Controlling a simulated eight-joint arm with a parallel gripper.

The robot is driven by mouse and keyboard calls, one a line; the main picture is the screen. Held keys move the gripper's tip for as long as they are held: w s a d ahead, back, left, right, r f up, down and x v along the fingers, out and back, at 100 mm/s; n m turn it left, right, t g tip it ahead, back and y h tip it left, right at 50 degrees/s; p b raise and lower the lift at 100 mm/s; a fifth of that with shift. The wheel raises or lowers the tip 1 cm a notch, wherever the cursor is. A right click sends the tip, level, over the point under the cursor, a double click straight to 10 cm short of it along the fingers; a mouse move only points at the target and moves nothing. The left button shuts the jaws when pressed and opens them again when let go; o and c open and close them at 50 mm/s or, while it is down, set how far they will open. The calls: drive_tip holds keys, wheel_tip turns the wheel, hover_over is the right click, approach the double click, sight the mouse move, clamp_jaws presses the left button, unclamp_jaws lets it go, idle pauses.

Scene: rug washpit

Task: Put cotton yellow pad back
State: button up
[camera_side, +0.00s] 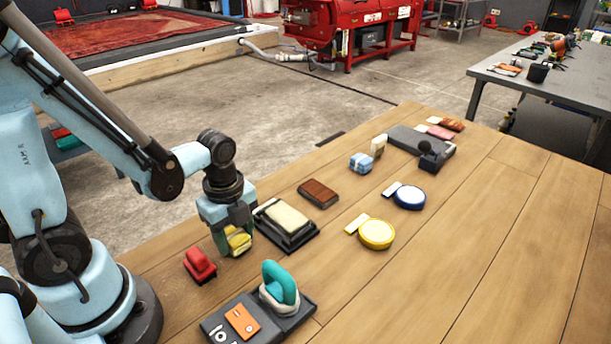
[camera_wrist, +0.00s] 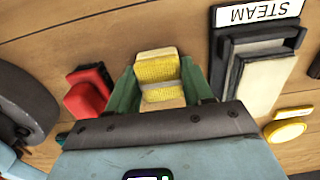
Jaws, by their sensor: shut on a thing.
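The yellow pad (camera_side: 240,242) is between the fingers of my gripper (camera_side: 236,232), which is shut on it, low over the wooden table left of the dark tray. In the wrist view the pad (camera_wrist: 157,66) is yellow with a pale band around it, between the two green fingers of my gripper (camera_wrist: 160,84). A round yellow dish (camera_side: 376,233) with a pale yellow card beside it sits on the table to the right; part of it shows in the wrist view (camera_wrist: 287,131). I cannot tell if the held pad touches the table.
A red block-like tool (camera_side: 200,264) stands close left of my gripper. A dark tray (camera_side: 290,240) with a cream pad, labelled STEAM in the wrist view, lies close right. A teal-handled tool (camera_side: 280,284) is in front. A blue dish (camera_side: 410,196) lies farther back. The right foreground is clear.

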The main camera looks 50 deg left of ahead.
sight(234, 234)
drive_tip(key=shift+f, duration=0.2)
drive_tip(key=o, duration=1)
drive_tip(key=shift+r, duration=0.15)
drive_tip(key=w+r+n+t, duration=0.4)
drive_tip(key=r+n+t, duration=0.3)
drive_tip(key=r+n, duration=0.6)
drive_tip(key=n, duration=0.5)
drive_tip(key=shift+d+r, duration=0.25)
drive_tip(key=shift+d, duration=0.15)
